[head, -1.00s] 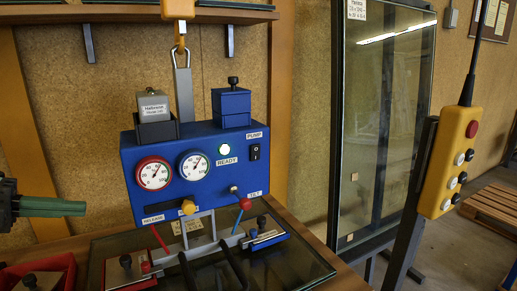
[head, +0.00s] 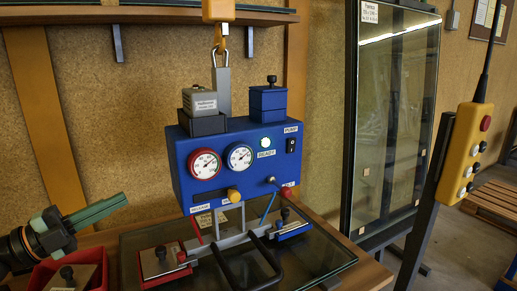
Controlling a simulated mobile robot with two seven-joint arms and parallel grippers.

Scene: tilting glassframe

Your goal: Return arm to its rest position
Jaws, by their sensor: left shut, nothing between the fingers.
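My left gripper (head: 122,201) is at the lower left of the head view, with its green fingers shut and empty. It points up and to the right, apart from the blue lifting device. The blue lifting device (head: 182,165) hangs on a yellow hook (head: 218,30) by a grey shackle. My right gripper is not in view.
A red bin (head: 45,275) with a dark-knobbed part stands just below my left gripper. A yellow pendant control (head: 466,155) on a dark post is at the right. A tall framed glass pane (head: 392,110) leans behind. Open floor with a pallet (head: 495,200) lies at the far right.

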